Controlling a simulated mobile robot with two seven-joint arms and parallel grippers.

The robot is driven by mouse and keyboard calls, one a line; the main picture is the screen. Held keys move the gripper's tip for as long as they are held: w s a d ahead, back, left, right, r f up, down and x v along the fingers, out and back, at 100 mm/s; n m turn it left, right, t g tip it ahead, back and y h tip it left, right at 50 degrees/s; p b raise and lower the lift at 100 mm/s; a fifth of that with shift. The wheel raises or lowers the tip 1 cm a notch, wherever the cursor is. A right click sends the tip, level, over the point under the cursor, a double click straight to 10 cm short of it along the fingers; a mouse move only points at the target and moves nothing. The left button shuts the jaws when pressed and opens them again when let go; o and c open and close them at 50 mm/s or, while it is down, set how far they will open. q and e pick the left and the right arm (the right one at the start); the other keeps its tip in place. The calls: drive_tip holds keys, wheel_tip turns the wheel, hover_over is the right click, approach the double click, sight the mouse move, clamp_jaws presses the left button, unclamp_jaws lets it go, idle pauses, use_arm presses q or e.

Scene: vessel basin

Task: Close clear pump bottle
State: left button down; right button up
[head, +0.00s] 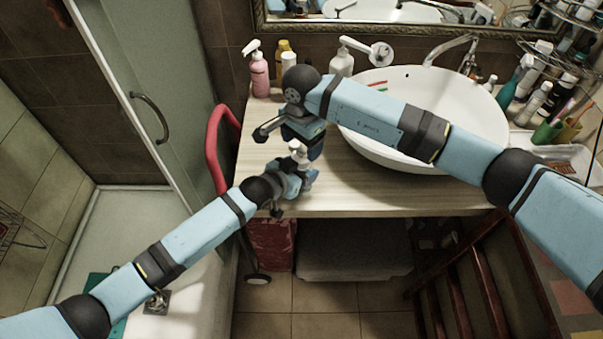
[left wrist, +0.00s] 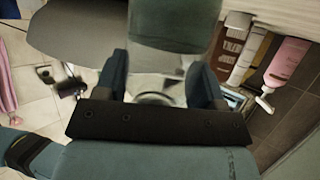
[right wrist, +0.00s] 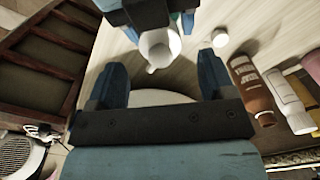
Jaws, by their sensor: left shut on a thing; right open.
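The clear pump bottle (left wrist: 158,88) shows between the fingers of my left gripper (left wrist: 160,90) in the left wrist view; it looks see-through. In the head view its pale pump top (head: 298,150) rises above my left gripper (head: 290,188), at the counter's front left. My left gripper is shut on the bottle. My right gripper (head: 298,138) is just above and behind the pump top. In the right wrist view, my right gripper (right wrist: 160,78) is open, and the white pump top (right wrist: 155,46) lies beyond its fingertips, not gripped. Most of the bottle is hidden by the grippers.
The wooden counter (head: 370,193) carries a white basin (head: 430,90). A small white round thing (right wrist: 220,38) is on the counter. A red handle (head: 213,150) stands left.

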sight(302, 150)
wheel_tip(302, 150, up, 4)
drive_tip(key=shift+f, duration=0.2)
drive_tip(key=shift+f, duration=0.1)
drive_tip(key=shift+f, duration=3.95)
drive_tip(key=c, duration=0.9)
drive_tip(key=o, duration=1)
drive_tip(key=shift+c, duration=0.2)
drive_tip(key=shift+r, duration=0.1)
